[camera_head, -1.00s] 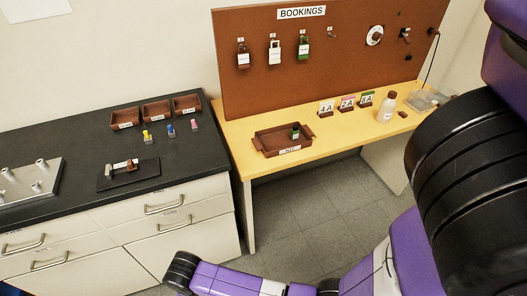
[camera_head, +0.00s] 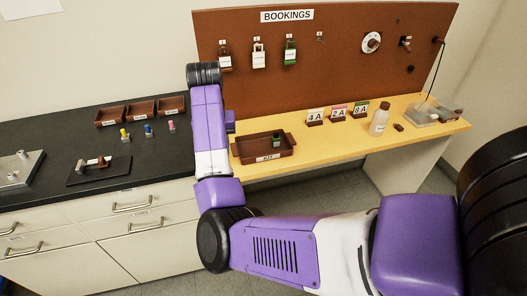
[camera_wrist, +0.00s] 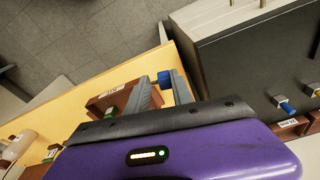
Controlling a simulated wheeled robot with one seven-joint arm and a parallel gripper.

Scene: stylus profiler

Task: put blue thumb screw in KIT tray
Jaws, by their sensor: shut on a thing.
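My gripper is shut on a blue thumb screw (camera_wrist: 165,78), whose blue knob shows between the fingertips (camera_wrist: 163,88) in the wrist view. The fingers hide the rest of it. In the head view my arm hides the gripper and the screw. The brown KIT tray (camera_head: 284,152) stands on the yellow table, with a small dark green-topped item in it. In the wrist view the tray (camera_wrist: 97,104) is partly behind the left finger, below and to the left of the held screw.
Yellow, blue (camera_head: 148,129) and pink pieces stand on the black bench (camera_head: 60,140) near three brown bins (camera_head: 140,109). Number cards (camera_head: 337,113) and a white bottle (camera_head: 379,120) are right of the tray. A brown pegboard (camera_head: 330,75) rises behind the table. A gap separates bench and table.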

